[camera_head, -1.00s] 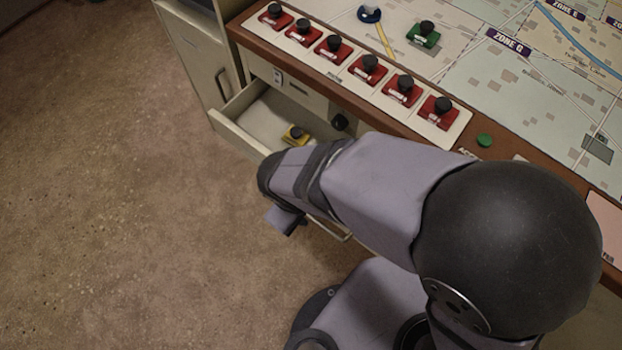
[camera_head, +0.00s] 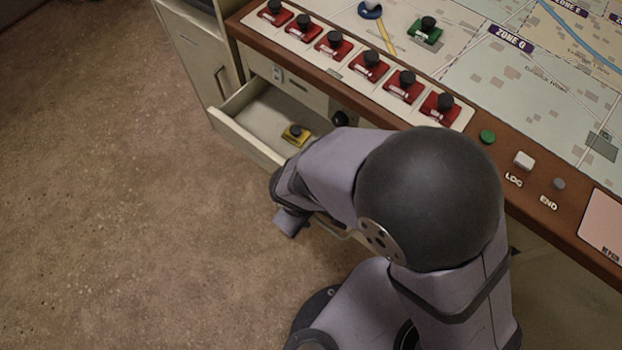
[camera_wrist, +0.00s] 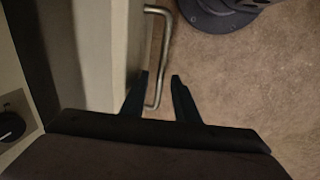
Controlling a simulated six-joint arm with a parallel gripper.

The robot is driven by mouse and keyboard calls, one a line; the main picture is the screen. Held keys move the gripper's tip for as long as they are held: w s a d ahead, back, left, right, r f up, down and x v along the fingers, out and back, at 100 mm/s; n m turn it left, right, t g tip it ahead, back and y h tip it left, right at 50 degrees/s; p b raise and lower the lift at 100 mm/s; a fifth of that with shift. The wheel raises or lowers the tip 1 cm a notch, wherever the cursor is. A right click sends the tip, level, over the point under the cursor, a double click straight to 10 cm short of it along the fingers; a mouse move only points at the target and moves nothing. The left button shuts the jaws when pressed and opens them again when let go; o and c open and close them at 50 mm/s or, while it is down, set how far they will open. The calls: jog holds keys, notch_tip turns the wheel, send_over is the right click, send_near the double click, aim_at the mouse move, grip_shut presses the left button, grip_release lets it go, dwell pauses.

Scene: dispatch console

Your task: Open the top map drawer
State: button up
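The top map drawer (camera_head: 243,137) stands partly pulled out below the left part of the console, with its inside visible. In the wrist view, its pale front panel (camera_wrist: 97,55) is at left and its metal bar handle (camera_wrist: 164,30) sticks out to the right. My gripper (camera_wrist: 160,77) is open, with one dark finger on each side of the handle's lower part. A gap shows on the handle's right, and I cannot tell whether the left finger touches it. In the head view my arm hides the fingers and much of the drawer front.
A yellow piece with a black knob (camera_head: 296,134) lies inside the drawer. Red pieces (camera_head: 370,67) stand in a row along the console edge (camera_head: 285,57), with a green piece (camera_head: 426,31) on the map. A cabinet (camera_head: 190,62) stands at left. The floor (camera_head: 120,200) before the drawer is clear.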

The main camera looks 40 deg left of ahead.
jog(key=shift+c, duration=0.7)
grip_shut()
jog(key=shift+s, duration=0.1)
jog(key=s+b, duration=0.1)
jog(key=s, duration=1.1)
jog(key=shift+s, duration=0.3)
jog(key=shift+o, duration=0.7)
grip_release()
